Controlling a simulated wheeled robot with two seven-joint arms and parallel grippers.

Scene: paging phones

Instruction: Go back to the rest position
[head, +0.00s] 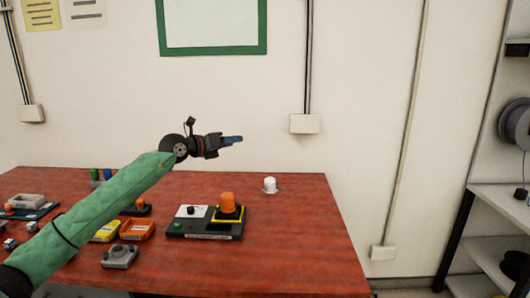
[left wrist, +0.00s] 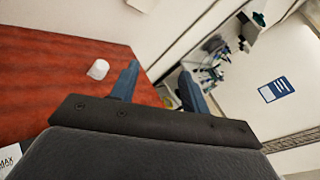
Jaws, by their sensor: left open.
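My left gripper (head: 232,140) is raised above the back part of the red-brown table (head: 290,240), with its fingers pointing right. In the left wrist view its two blue fingers (left wrist: 155,88) are apart with nothing between them. It touches nothing. My green-sleeved left arm comes in from the lower left and hides part of the table. My right gripper is not in view.
On the table are a black box with an orange button (head: 228,203), a white cup-like piece (head: 270,185), an orange device (head: 137,229), a grey device (head: 119,256) and other small items. The table's right part is clear. Shelves (head: 500,205) stand at the right.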

